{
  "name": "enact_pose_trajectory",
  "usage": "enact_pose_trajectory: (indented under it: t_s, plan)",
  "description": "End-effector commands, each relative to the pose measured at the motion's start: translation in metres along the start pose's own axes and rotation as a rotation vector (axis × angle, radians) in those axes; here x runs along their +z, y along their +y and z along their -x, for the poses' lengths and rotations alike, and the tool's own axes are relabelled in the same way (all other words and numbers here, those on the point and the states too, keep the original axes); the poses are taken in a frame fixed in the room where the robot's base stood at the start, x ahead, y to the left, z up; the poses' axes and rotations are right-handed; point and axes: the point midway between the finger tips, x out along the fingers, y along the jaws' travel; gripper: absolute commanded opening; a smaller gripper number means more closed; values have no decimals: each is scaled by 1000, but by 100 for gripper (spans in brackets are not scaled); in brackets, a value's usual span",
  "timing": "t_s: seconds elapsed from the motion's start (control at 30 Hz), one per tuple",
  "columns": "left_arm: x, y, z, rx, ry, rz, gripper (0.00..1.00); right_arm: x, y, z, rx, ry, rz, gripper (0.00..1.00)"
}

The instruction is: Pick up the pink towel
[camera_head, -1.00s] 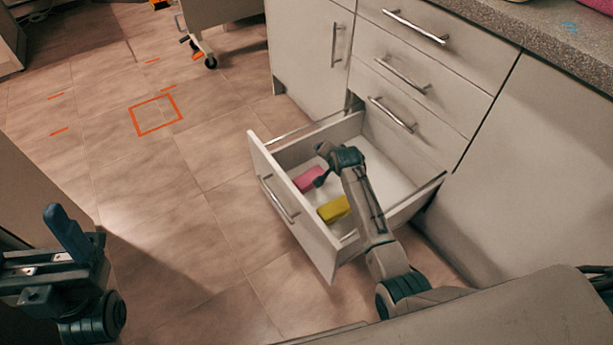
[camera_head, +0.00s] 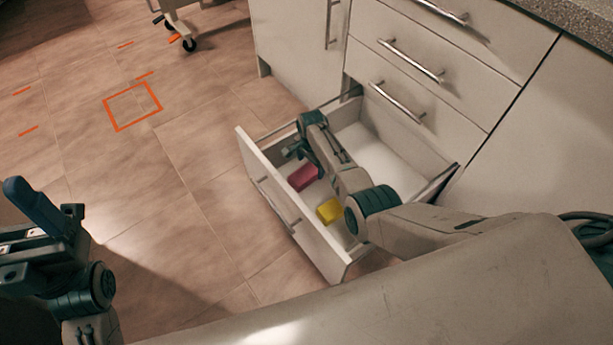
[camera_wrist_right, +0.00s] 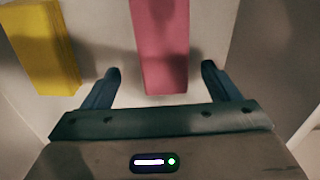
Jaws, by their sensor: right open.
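The pink towel (camera_head: 303,177), a folded block, lies in the open drawer (camera_head: 322,252) near its front panel. In the right wrist view the towel (camera_wrist_right: 163,40) runs from the top edge down between my fingers. My right gripper (camera_head: 296,152) is over the drawer, just beyond the towel in the head view. It is open and empty, with one blue finger on each side of the towel's near end and gaps showing. The height between fingers and towel is hard to tell. My left gripper (camera_head: 38,210) is at the left edge, away from the drawer; its jaw opening is unclear.
A yellow block (camera_head: 328,212) lies in the drawer beside the towel, left of my fingers in the right wrist view (camera_wrist_right: 42,45). Drawer walls enclose both. Closed drawers with bar handles (camera_head: 410,60) rise behind. The tiled floor (camera_head: 150,190) at left is clear.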

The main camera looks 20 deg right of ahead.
Motion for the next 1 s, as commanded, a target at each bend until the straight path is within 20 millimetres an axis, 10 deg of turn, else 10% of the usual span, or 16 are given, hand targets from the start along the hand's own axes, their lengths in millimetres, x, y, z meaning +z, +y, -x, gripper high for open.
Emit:
enact_pose_trajectory:
  t_s: [0.3,0.67,0.9,1.0]
  plan:
    - [-1,0,14,-21,59,-5,76,-4,-5,-43,1,0,0,82]
    - [-3,-1,9,-25,80,-6,76,-4,-5,-49,0,0,1,82]
    - [-4,-1,9,-26,78,-6,76,-4,-5,-49,0,0,1,37]
    - [-4,-1,10,-26,77,-5,76,-4,-5,-49,-1,0,1,33]
